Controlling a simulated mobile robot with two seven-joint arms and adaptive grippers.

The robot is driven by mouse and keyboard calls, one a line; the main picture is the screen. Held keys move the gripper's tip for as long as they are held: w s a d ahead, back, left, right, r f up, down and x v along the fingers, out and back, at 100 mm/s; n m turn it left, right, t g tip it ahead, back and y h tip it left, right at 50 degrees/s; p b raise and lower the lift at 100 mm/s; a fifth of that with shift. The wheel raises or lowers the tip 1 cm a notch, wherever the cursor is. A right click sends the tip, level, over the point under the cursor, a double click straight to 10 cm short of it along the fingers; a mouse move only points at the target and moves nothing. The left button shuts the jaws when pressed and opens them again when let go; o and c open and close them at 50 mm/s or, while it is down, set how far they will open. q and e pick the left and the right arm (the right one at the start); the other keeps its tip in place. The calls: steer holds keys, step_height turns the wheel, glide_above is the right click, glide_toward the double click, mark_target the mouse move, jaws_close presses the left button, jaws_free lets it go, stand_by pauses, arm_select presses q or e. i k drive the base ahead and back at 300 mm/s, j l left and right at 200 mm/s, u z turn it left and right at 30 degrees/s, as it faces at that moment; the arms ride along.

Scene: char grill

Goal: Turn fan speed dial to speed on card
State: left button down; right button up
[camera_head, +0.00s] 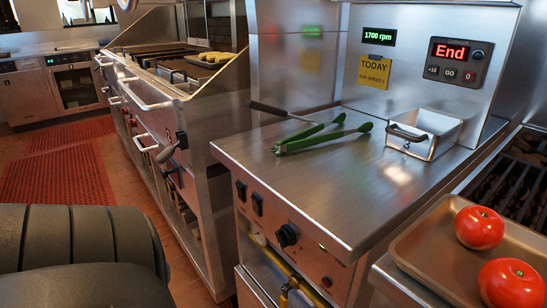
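A round black dial (287,235) sits on the sloped front panel of the steel counter, with small marks around it too fine to read. A yellow card (373,71) on the steel back wall reads "TODAY" and, in small print, what appears to be "FAN SPEED 3". A green display (379,37) above the card reads "1700 rpm". Neither of my grippers shows in the head view, and nothing touches the dial.
Green-tipped tongs (322,134) and a steel pan (424,132) stand on the counter (330,185). Two black switches are left of the dial. A timer (459,63) reads "End". A tray (425,250) with tomatoes is at right. A dark rounded body fills the lower left.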

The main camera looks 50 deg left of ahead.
mark_target(285, 237)
steer(key=k+u, duration=0.2)
steer(key=u, duration=1.2)
steer(key=l+u, duration=0.15)
steer(key=i+j, duration=0.05)
